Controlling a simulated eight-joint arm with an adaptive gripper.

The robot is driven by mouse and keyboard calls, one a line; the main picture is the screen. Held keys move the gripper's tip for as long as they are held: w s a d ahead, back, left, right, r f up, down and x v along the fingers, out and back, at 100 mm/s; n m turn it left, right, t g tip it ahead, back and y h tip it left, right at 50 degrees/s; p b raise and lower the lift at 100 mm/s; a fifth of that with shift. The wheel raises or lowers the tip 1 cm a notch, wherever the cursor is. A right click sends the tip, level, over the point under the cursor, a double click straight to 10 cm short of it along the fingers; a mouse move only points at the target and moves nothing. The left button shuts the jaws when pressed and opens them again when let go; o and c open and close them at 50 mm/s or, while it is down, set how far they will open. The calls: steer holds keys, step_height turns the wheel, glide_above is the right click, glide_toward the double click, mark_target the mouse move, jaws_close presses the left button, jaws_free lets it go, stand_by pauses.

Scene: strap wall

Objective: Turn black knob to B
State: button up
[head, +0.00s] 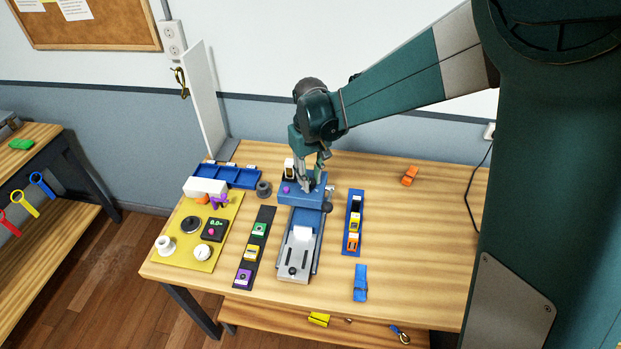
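My gripper (309,186) points down over the back of a blue machine (300,217) with a grey bed, in the middle of the table. Its fingers are small and partly overlap the machine, so their gap and any contact cannot be told. A small black knob (327,207) sits on the machine's right side, just below and right of my gripper. Another round black piece (191,225) lies on the yellow board (187,262) at the left. No letter B is legible, so the knob's setting cannot be read.
A black strip (261,217) with coloured blocks lies left of the machine, and a blue tray (350,246) lies right. A blue clip (360,283) and an orange clip (410,175) lie further right. A white panel (205,105) stands at the back left. The table's right side is mostly clear.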

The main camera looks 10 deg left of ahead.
steer(key=o, duration=0.3)
steer(key=shift+r, duration=0.1)
steer(key=shift+r, duration=5.9)
